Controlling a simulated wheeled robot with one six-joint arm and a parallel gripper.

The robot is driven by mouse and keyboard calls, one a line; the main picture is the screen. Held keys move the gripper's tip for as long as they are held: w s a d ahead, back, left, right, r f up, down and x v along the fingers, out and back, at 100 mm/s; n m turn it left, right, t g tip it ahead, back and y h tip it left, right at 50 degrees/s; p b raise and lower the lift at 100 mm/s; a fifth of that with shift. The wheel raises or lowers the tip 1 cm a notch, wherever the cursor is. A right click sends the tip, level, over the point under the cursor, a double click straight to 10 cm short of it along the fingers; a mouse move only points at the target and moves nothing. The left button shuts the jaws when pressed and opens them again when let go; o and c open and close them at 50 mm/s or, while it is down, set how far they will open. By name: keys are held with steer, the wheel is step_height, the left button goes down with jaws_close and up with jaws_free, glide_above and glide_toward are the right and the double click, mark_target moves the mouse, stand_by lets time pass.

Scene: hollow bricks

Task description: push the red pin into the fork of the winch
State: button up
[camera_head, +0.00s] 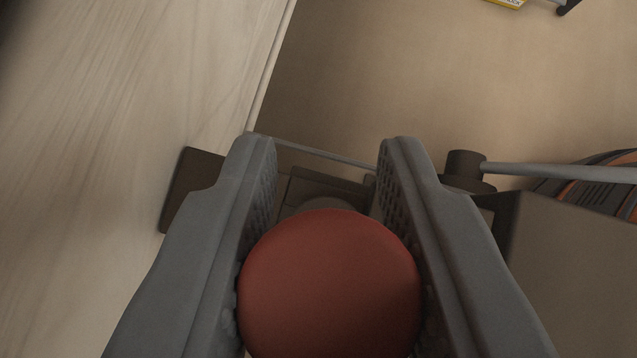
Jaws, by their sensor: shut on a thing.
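My gripper (325,215) is shut on the red pin (330,285). The pin's round red head fills the space between the two grey textured fingers at the bottom middle. The rest of the pin is hidden behind its head. Just beyond the head is a dark brown metal part (318,188) with a rounded top, which looks like part of the winch. The fingers and the pin head cover most of it. I cannot tell whether the pin's tip is in the fork.
A grey rod (560,172) runs right from a dark cylinder (464,165). A brown box-like block (575,270) stands at the lower right, with an orange and dark striped object (590,190) behind it. A pale wooden surface (110,120) lies left; the tan surface (440,70) above is mostly clear.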

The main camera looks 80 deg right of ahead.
steer(key=shift+f, duration=2.1)
steer(key=shift+f, duration=2.45)
steer(key=o, duration=1)
steer(key=shift+s, duration=0.1)
steer(key=shift+o, duration=0.2)
steer(key=v, duration=1.7)
steer(key=shift+a+r, duration=0.15)
